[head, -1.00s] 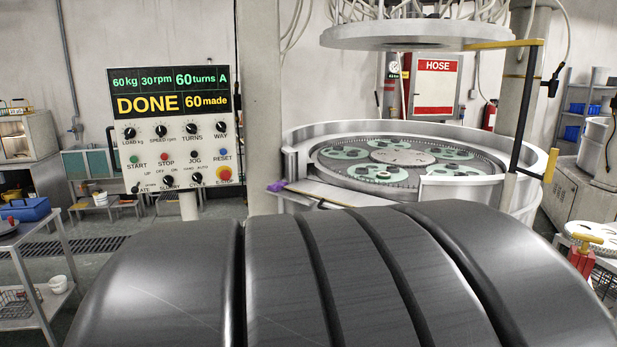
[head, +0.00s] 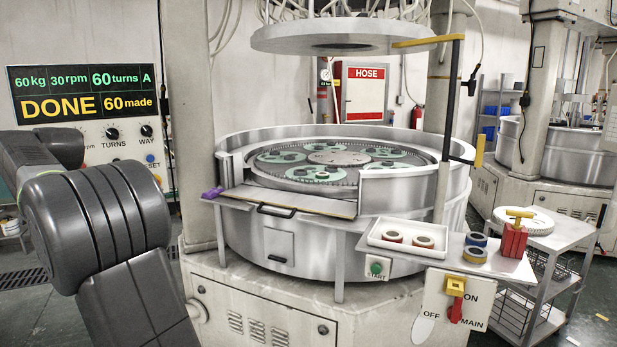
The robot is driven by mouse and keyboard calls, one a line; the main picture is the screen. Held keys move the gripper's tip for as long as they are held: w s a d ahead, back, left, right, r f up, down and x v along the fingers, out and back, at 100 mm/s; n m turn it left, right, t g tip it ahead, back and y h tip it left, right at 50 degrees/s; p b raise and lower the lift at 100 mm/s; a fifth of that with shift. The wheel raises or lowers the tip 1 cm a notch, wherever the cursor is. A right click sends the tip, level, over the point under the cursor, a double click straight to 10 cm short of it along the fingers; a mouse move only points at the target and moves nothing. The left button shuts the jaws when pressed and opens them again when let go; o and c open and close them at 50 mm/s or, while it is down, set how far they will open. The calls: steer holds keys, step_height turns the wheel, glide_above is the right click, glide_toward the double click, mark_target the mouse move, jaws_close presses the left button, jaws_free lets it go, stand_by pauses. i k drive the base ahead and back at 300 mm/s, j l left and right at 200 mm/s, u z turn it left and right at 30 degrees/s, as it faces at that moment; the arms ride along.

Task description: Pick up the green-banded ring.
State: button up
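I cannot make out a green-banded ring for sure in the head view. A small ring-like piece (head: 323,175) lies on a green carrier at the near side of the round machine's plate, too small to tell its band colour. Two rings with reddish bands, a left one (head: 392,237) and a right one (head: 422,241), lie in a white tray (head: 380,247). A blue ring (head: 476,240) and a yellowish-banded ring (head: 473,255) lie beside it on the shelf. My arm's dark links fill the left side; my gripper is out of view.
The round machine's wall (head: 405,190) is open at the front, above a ledge (head: 290,201) with a purple item (head: 212,193). A raised head (head: 345,36) hangs above. The panel (head: 85,92) reads DONE.

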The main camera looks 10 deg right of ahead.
mark_target(322, 176)
steer(key=i+j+z, duration=0.1)
steer(key=i+z, duration=0.25)
steer(key=i+j+z, duration=0.5)
steer(key=z, duration=0.2)
steer(key=i+j+z, duration=0.55)
steer(key=j+z, duration=0.15)
steer(key=j, duration=0.15)
steer(key=i+j+z, duration=0.15)
steer(key=j+z, duration=0.15)
steer(key=j, duration=0.2)
steer(key=j+z, duration=0.7)
steer(key=j, duration=0.3)
steer(key=i, duration=0.05)
